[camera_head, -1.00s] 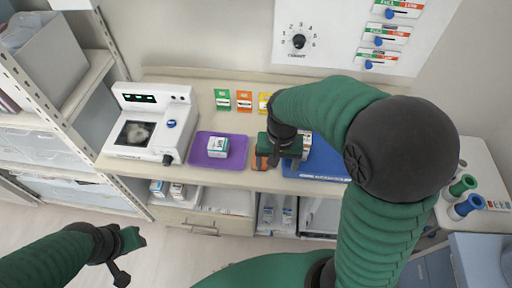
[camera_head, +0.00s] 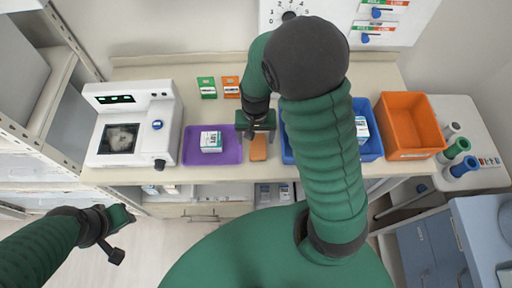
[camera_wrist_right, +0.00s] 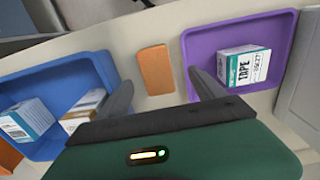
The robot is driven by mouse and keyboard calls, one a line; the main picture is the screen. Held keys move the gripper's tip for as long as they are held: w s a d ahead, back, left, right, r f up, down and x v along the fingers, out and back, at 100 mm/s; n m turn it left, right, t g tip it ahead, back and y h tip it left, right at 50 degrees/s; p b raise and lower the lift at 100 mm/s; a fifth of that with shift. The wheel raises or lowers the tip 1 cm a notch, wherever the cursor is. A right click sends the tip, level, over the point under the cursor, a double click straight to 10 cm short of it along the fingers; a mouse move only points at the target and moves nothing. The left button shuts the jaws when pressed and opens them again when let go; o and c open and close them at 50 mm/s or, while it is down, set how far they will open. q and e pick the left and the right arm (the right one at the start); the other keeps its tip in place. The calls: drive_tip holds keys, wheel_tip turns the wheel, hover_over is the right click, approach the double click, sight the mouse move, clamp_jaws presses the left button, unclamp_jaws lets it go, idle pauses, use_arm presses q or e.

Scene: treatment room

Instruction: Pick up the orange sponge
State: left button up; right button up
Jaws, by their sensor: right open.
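The orange sponge (camera_head: 258,147) lies flat on the shelf top between the purple tray (camera_head: 228,158) and the blue tray (camera_head: 288,157). It also shows whole in the right wrist view (camera_wrist_right: 155,69). My right gripper (camera_head: 257,132) is over the sponge's far end in the head view and hides part of it. In the wrist view my right gripper (camera_wrist_right: 160,88) has its fingers spread, with the sponge beyond and between them and nothing held. My left gripper (camera_head: 121,220) hangs at the lower left, away from the shelf; its jaw opening is unclear.
A tape box (camera_head: 211,141) sits in the purple tray, close to one right finger in the wrist view. The blue tray holds boxes (camera_wrist_right: 27,122). An orange bin (camera_head: 405,125) stands at right, a white device (camera_head: 132,125) at left.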

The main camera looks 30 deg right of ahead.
sight(258, 145)
drive_tip(key=f, duration=0.2)
drive_tip(key=d+f, duration=0.1)
drive_tip(key=f, duration=0.3)
drive_tip(key=shift+d+f, duration=0.3)
drive_tip(key=shift+d, duration=0.05)
drive_tip(key=shift+a+f, duration=0.15)
drive_tip(key=shift+f, duration=0.05)
drive_tip(key=shift+w+a, duration=0.15)
drive_tip(key=shift+a, duration=0.2)
drive_tip(key=shift+c, duration=1.1)
drive_tip(key=shift+d, duration=0.25)
drive_tip(key=c, duration=1.2)
